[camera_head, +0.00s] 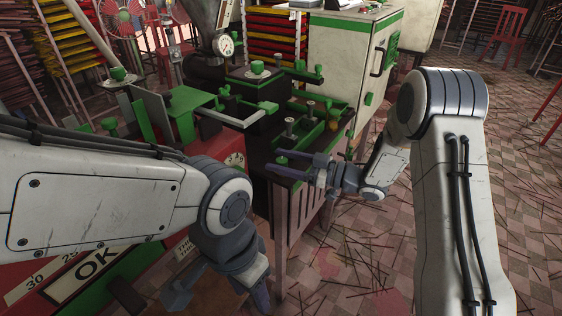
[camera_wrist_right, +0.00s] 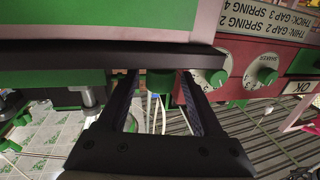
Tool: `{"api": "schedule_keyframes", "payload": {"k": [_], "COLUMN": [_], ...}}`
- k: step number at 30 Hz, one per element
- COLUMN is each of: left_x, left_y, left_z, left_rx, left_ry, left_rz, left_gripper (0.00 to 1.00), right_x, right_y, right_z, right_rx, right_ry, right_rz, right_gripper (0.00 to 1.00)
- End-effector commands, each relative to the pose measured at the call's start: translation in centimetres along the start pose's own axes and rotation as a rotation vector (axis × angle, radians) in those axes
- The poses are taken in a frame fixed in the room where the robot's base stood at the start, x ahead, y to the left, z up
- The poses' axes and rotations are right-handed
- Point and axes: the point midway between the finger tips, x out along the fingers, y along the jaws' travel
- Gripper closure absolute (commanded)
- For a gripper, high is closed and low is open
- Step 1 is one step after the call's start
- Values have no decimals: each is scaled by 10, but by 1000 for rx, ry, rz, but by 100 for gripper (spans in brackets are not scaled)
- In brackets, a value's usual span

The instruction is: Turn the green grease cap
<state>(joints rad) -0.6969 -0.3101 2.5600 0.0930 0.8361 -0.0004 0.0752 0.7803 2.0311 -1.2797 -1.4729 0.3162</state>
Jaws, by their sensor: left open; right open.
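Several green caps show in the head view, and I cannot tell for sure which is the grease cap. One green cap (camera_head: 257,67) sits on a pale disc on the machine top, and another green cap (camera_head: 118,74) stands farther left. My right gripper (camera_head: 281,163) is open at the front edge of the dark machine top, pointing left. In the right wrist view, a short green cylinder (camera_wrist_right: 160,82) shows between its open fingers, partly hidden by a dark bar; contact cannot be told. My left gripper (camera_head: 220,294) is open and empty, low in front of the red panel.
A dark bar (camera_wrist_right: 110,55) crosses the right wrist view above the fingers. Green-framed trays (camera_head: 318,128) with metal posts lie behind my right gripper. A pale green-trimmed cabinet (camera_head: 340,60) stands behind. The tiled floor (camera_head: 345,250) at right is strewn with thin sticks.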

Motion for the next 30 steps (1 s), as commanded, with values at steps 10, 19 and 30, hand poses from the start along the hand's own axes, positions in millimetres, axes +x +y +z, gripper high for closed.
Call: {"api": "schedule_keyframes", "payload": {"k": [10,19,30], "left_x": [0,0,0], "left_y": [0,0,0], "left_z": [0,0,0], "left_rx": [0,0,0], "left_ry": [0,0,0], "left_rz": [0,0,0], "left_gripper": [50,50,50], "right_x": [3,3,3], "right_y": [0,0,-1], "right_z": [0,0,0], "right_rx": [0,0,1], "right_ry": [0,0,-1], "right_rz": [1,3,119], "right_gripper": [44,100,100]}}
